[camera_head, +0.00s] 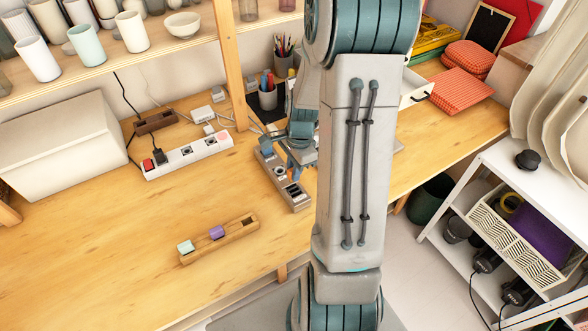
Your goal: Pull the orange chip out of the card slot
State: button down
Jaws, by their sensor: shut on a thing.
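A grey slotted strip (296,204) lies on the wooden table, partly hidden behind my arm. Dark openings show along its top. The fingertips are tiny and partly covered by my arm, so how far the chip sits in a slot cannot be told. A wooden holder (245,224) in front holds a mint chip (186,246) and a purple chip (217,232).
A white power strip (190,156) with cables lies left of the grey strip. Pen cups (268,98) stand behind, near a shelf post (231,70). A white box (60,145) is at far left. A white rack (480,165) stands right. The table's front left is clear.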

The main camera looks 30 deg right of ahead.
jog(key=shift+r+p, duration=0.8)
jog(key=shift+r, duration=0.5)
